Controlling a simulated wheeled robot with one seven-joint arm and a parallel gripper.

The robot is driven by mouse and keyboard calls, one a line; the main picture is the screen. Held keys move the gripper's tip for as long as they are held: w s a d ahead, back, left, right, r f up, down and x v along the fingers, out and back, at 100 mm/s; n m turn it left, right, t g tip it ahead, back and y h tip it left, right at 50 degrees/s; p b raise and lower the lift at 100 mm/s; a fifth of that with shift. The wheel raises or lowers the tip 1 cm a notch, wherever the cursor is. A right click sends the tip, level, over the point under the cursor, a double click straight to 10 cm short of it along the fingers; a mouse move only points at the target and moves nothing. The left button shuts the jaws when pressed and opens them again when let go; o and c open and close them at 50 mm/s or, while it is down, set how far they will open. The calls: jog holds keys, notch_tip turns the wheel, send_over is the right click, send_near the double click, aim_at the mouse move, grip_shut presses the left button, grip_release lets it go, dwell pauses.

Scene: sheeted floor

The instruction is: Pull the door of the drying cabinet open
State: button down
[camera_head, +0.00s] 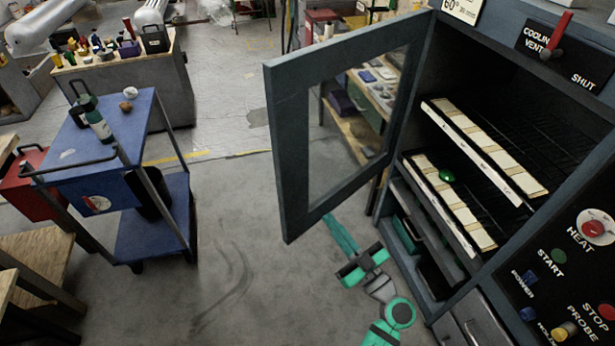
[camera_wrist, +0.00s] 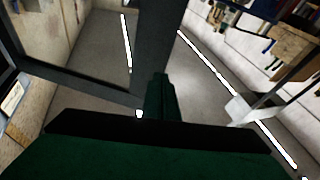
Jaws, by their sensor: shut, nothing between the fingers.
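The drying cabinet (camera_head: 460,290) stands at the right in the head view. Its blue-grey framed glass door (camera_head: 291,160) stands swung wide open to the left, and the cabinet's inside shows. My green gripper (camera_head: 341,236) is shut and empty, low beside the door's bottom edge. The tip meets that edge in the picture; I cannot tell whether it touches or whether part is hidden behind the door. In the wrist view, the closed fingers (camera_wrist: 160,95) point at a dark upright of the door (camera_wrist: 155,45), with a glass pane to its left.
Two racks with pale front strips (camera_head: 485,150) are inside the cabinet; a green round object (camera_head: 447,175) lies on the lower one. A blue cart (camera_head: 137,142) with bottles stands at left. Open floor (camera_head: 235,240) lies between the cart and the door.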

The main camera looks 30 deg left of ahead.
jog(key=w+a+g+h, duration=0.1)
jog(key=w+g+h, duration=0.15)
jog(key=w, duration=0.45)
send_near(299, 170)
jog(key=shift+g, duration=0.35)
jog(key=x, duration=0.6)
jog(key=shift+w+f, duration=0.1)
jog(key=shift+w, duration=0.2)
jog(key=shift+a, duration=0.1)
